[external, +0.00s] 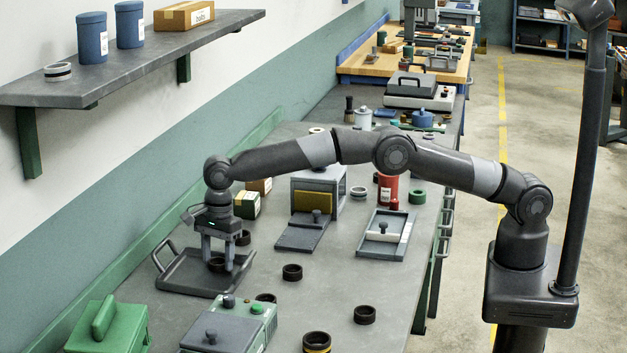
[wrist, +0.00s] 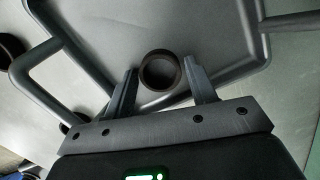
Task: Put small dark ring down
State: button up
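The small dark ring (wrist: 143,72) is between the two fingertips of my gripper (wrist: 160,68) in the wrist view, with both fingers against its sides. In the external view my gripper (external: 219,262) points straight down over the dark tray (external: 190,283), with the ring (external: 217,268) low between the fingers. The ring is at or just above the tray floor; I cannot tell if it touches. The tray, with raised rim and a loop handle at each end, also shows in the wrist view (wrist: 215,30).
Other dark rings lie on the bench (external: 340,290): one (external: 292,272) right of the tray, one (external: 365,315) further right, one with a yellow band (external: 317,342) in front. Another (external: 243,238) sits just behind my gripper. A green-and-grey machine (external: 235,325) stands in front of the tray.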

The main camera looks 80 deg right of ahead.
jog(key=shift+o, duration=1.2)
jog(key=shift+r, duration=0.15)
notch_tip(320, 180, up, 12)
jog(key=d, duration=0.1)
jog(key=shift+s+d, duration=0.2)
